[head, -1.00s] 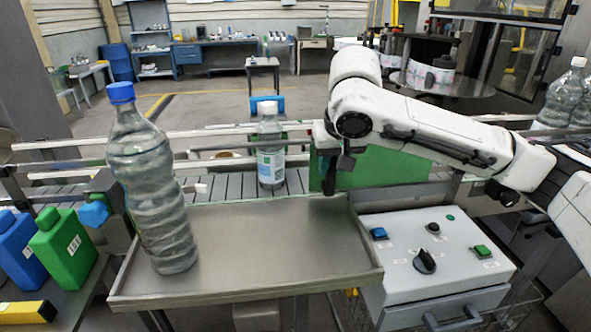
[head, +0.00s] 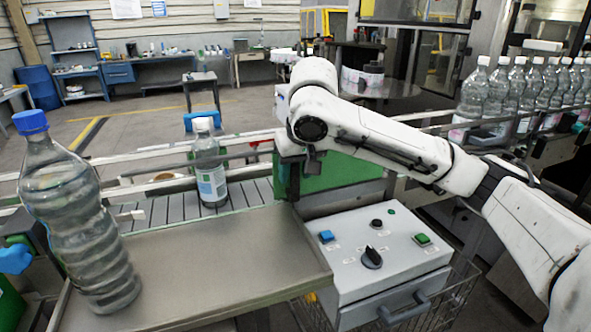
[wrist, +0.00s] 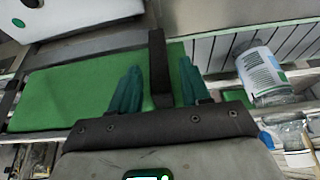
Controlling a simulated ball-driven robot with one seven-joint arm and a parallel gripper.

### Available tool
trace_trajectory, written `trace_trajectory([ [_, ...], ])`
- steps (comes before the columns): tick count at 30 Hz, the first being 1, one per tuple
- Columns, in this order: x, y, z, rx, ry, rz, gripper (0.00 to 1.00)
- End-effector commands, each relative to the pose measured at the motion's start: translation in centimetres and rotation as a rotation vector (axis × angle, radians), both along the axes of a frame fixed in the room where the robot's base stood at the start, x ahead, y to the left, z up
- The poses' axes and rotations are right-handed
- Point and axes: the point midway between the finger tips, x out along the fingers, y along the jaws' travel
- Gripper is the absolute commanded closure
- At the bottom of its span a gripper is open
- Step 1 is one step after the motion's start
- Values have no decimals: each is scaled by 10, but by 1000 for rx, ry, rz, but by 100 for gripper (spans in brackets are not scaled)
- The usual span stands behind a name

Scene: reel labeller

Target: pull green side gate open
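The green side gate (head: 345,172) is a flat green panel beside the conveyor, behind the grey control box. It also fills much of the left of the wrist view (wrist: 70,92). Its dark upright bar, which looks like a handle (wrist: 158,60), stands between my two teal fingers. My gripper (wrist: 159,72) is open, with one finger on each side of the bar and a visible gap to each. In the head view my gripper (head: 312,162) is at the gate's left part, and my wrist hides some of it.
A large blue-capped bottle (head: 75,215) stands on the metal tray (head: 215,262) at left. A smaller bottle (head: 208,170) stands on the conveyor near the gate. The control box (head: 385,265) with buttons sits below the gate. Several bottles (head: 515,92) line up at right.

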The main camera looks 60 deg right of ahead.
Motion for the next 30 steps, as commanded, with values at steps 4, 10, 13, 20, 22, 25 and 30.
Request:
trace_trajectory([
  [4, 0, 0, 0, -1, -1, 0, 51],
  [10, -1, 1, 5, 0, -1, 0, 51],
  [13, -4, 4, 16, 0, -4, 1, 51],
  [20, -18, 14, 57, -1, -3, 1, 51],
  [22, -22, 17, 69, -1, -3, 1, 51],
  [25, -27, 20, 84, -5, -3, 0, 51],
  [30, -32, 23, 97, -2, -1, 1, 51],
])
